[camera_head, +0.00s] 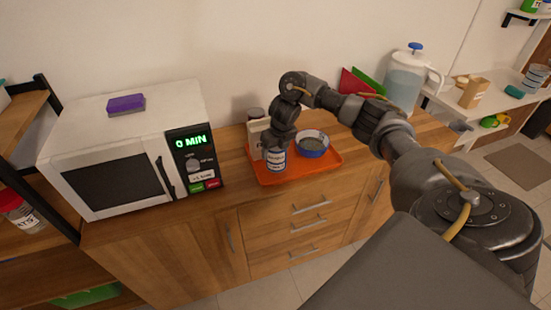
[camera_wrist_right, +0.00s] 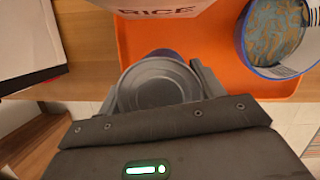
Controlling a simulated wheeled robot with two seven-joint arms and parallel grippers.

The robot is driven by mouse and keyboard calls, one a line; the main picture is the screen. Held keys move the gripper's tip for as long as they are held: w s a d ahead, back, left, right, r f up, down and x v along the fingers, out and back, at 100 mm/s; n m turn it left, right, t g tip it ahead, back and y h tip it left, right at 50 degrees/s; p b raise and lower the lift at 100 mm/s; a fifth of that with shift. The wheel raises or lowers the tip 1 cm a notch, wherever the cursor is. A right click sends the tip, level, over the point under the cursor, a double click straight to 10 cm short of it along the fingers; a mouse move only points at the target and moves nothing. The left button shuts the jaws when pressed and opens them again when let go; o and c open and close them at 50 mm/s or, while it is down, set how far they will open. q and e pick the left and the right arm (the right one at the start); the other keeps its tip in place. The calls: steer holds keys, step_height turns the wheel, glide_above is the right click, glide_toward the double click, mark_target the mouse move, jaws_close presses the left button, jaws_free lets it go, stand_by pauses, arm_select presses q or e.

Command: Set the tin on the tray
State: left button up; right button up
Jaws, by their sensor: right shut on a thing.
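The tin (camera_head: 276,162) has a white and blue label and a grey lid; it stands upright at the front left part of the orange tray (camera_head: 320,166). My right gripper (camera_head: 276,146) comes down from above and is shut on the tin near its top. In the right wrist view the tin's round grey lid (camera_wrist_right: 158,84) sits between the fingers of my right gripper (camera_wrist_right: 158,90). The orange tray (camera_wrist_right: 150,40) shows beyond it. I cannot tell whether the tin's base touches the tray. My left gripper is not in view.
A rice package (camera_wrist_right: 165,8) is behind the tin. The microwave (camera_head: 120,150), with a purple sponge (camera_head: 126,104) on top, stands left. A pitcher (camera_head: 406,80) stands at the right back.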

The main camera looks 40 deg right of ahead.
steer(key=shift+w+f, duration=0.1)
steer(key=shift+f, duration=0.1)
step_height(320, 180, down, 2)
steer(key=shift+f+b, duration=0.2)
steer(key=shift+b, duration=0.25)
steer(key=shift+w+d+f, duration=0.1)
steer(key=shift+f, duration=0.2)
steer(key=shift+f, duration=0.1)
steer(key=o, duration=1.3)
